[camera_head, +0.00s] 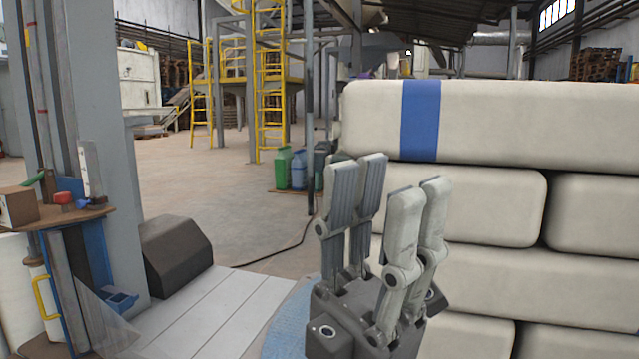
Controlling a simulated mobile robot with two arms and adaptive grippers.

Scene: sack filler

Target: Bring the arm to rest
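My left gripper (387,188) stands upright in the lower middle of the head view, in front of the stack of pale sacks. Its grey fingers point up and are spread apart, with nothing between them. Its dark palm is at the bottom of the picture. Most of the arm behind it is hidden. My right gripper is not in view.
Pale sacks (540,118) are stacked at the right, the top one with a blue band. A grey post with a small wooden shelf (70,217) stands at the left. A dark sloped box (176,255) sits beside it. Open floor lies behind.

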